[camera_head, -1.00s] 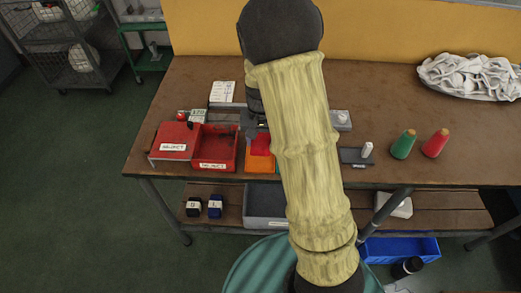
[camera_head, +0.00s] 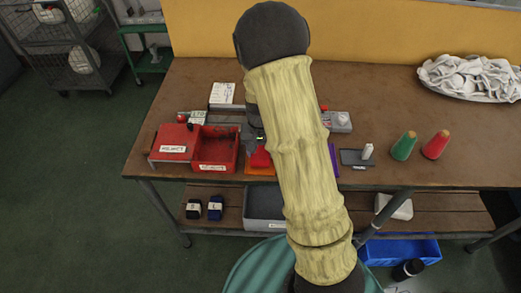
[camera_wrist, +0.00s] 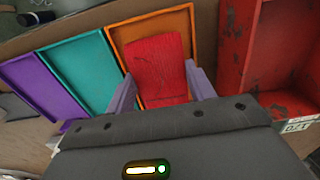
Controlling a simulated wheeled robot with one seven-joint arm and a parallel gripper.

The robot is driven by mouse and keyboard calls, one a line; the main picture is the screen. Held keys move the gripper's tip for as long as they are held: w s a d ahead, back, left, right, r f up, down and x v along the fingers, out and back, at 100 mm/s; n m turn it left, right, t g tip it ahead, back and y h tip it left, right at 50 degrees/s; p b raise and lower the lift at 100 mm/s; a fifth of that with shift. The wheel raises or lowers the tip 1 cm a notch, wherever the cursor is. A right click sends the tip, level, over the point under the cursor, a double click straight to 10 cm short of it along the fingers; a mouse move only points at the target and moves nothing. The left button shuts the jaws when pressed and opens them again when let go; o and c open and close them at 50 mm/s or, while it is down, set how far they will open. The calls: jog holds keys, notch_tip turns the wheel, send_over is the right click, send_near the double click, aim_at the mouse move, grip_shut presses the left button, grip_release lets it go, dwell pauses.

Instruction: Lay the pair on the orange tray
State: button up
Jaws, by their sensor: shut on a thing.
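The red folded pair (camera_wrist: 157,68) sits between the two fingers of my gripper (camera_wrist: 163,88) in the wrist view. It lies over the orange tray (camera_wrist: 151,20), within its outline; I cannot tell whether it touches the tray floor. In the head view the red pair (camera_head: 261,158) shows just left of my arm, above the front part of the orange tray (camera_head: 260,172).
A teal tray (camera_wrist: 78,68) and a purple tray (camera_wrist: 40,88) stand beside the orange one. An open red box (camera_head: 216,166) and a lidded red box (camera_head: 174,149) are to the left.

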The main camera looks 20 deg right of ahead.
aim_at(261, 152)
jog(key=shift+f, duration=0.15)
jog(key=o, duration=1)
notch_tip(261, 152, up, 12)
jog(key=p, duration=0.1)
jog(key=shift+r, duration=0.2)
jog(key=s+r+n+t, duration=0.1)
jog(key=s+n+t, duration=0.1)
jog(key=s, duration=1.2)
jog(key=shift+s+n+t, duration=0.15)
jog(key=shift+n+t, duration=0.15)
jog(key=shift+n, duration=0.5)
